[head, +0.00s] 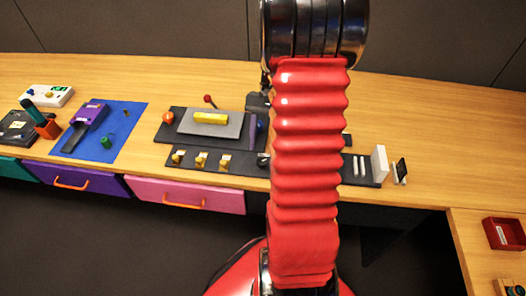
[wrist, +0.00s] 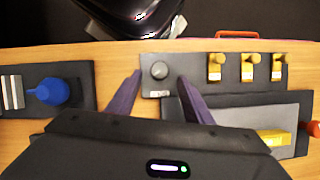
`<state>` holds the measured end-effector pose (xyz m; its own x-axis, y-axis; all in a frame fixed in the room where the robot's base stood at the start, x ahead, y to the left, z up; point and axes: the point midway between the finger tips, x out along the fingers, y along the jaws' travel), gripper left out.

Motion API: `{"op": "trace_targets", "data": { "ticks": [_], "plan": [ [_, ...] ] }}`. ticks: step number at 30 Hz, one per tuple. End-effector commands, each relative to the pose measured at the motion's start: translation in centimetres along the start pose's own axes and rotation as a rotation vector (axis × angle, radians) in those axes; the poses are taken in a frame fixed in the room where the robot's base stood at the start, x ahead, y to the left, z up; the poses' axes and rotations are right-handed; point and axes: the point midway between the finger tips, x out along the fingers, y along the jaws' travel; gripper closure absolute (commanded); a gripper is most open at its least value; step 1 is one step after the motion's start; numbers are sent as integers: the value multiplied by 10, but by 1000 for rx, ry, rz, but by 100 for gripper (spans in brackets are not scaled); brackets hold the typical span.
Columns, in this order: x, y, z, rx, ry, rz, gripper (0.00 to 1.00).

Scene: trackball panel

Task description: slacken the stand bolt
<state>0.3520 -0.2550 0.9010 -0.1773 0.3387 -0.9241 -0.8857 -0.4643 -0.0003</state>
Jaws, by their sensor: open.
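No part is clearly marked as the stand bolt, and I cannot tell for certain which one it is. A round dark knob (wrist: 160,70) on a dark plate shows between my fingers in the wrist view. My gripper (wrist: 160,76) is open and empty, with one purple finger on each side of that knob in the picture; whether it touches is unclear. In the head view my red arm hides much of the panel's right side. A small green knob (head: 106,142) lies beside a purple device (head: 92,116) on a blue mat (head: 125,118) at left.
Several yellow switches (wrist: 247,68) line the front plate. A yellow bar (head: 210,118) sits on a grey plate, with an orange ball (head: 168,117) beside it. A blue knob (wrist: 50,92) stands left in the wrist view. A white upright block (head: 379,163) stands right of my arm.

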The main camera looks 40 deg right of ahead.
Motion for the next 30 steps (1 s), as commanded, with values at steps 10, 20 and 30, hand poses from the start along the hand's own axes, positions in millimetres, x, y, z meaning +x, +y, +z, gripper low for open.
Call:
{"op": "trace_targets", "data": {
  "ticks": [10, 20, 30],
  "plan": [
    [-62, 0, -1, 1, 4, 0, 54],
    [-93, 0, 0, 1, 1, 1, 54],
    [-93, 0, 0, 0, 1, 1, 54]
  ]
}}
